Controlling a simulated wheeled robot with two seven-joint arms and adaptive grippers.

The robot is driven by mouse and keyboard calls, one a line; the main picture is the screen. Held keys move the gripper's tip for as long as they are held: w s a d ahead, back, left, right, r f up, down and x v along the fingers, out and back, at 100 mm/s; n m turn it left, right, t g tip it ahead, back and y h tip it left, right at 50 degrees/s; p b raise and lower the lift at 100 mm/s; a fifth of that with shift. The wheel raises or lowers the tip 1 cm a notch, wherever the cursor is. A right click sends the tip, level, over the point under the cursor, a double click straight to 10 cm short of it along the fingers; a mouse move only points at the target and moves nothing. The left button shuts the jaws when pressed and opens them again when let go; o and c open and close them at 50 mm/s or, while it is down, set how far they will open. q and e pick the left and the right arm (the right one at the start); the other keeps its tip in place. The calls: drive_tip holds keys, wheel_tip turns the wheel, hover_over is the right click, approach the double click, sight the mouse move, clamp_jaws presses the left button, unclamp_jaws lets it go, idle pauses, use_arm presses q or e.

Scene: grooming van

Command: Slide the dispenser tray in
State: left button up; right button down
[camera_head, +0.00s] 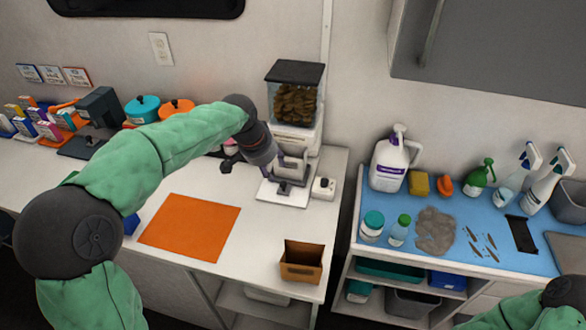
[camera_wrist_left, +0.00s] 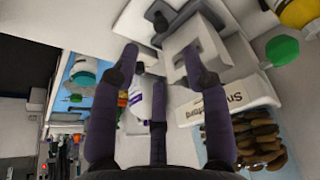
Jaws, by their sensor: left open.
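The snack dispenser (camera_head: 296,100) stands at the back of the white counter, with a dark lid and a clear hopper of brown pieces. In the left wrist view its white lettered body (camera_wrist_left: 232,102) is at the right. A pale grey, tray-like part (camera_wrist_left: 208,38) juts out low at its front. My left gripper (camera_head: 287,165) is open in front of the dispenser. In the left wrist view its fingers (camera_wrist_left: 158,60) are spread, one fingertip overlapping the tray-like part; I cannot tell whether they touch. My right gripper is out of view; only part of that arm shows.
A small white device (camera_head: 323,187) sits right beside the dispenser's base. An orange mat (camera_head: 190,226) and an open brown box (camera_head: 301,261) lie nearer the counter front. A blue-topped bench (camera_head: 460,215) with bottles is at the right, across a gap.

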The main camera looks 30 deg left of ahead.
sight(283, 183)
use_arm(q)
drive_tip(key=b+x, duration=0.4)
drive_tip(key=x, duration=0.6)
drive_tip(key=shift+w+f, duration=0.2)
drive_tip(key=shift+f, duration=0.05)
clamp_jaws()
